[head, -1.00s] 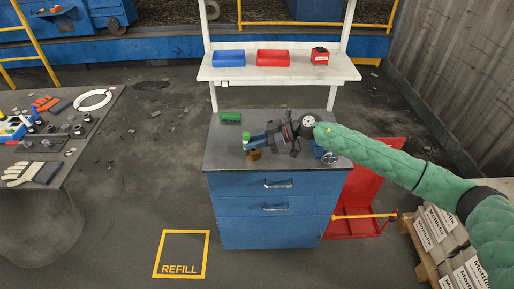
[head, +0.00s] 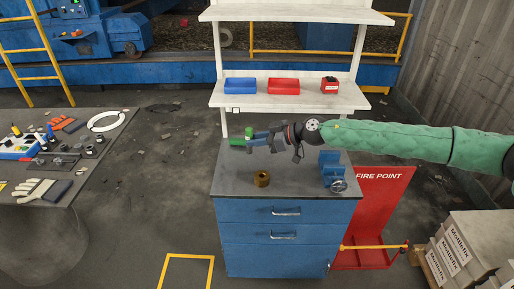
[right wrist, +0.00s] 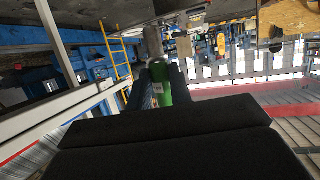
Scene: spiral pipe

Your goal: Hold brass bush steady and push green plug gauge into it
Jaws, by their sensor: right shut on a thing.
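The brass bush (head: 261,179) stands alone near the front middle of the grey bench top; nothing grips it. My right gripper (head: 248,138) is shut on the green plug gauge (head: 248,131), above the back left part of the bench and apart from the bush. In the right wrist view the green gauge (right wrist: 164,86) shows upright between the two dark fingers (right wrist: 158,88); the fingers hide part of it. My left gripper is in neither current view.
A second green piece (head: 236,142) shows behind the fingertips at the bench's back left. A blue vise (head: 331,168) stands on the right of the bench (head: 235,184). Behind are a white shelf with a blue bin (head: 240,85) and a red bin (head: 284,86).

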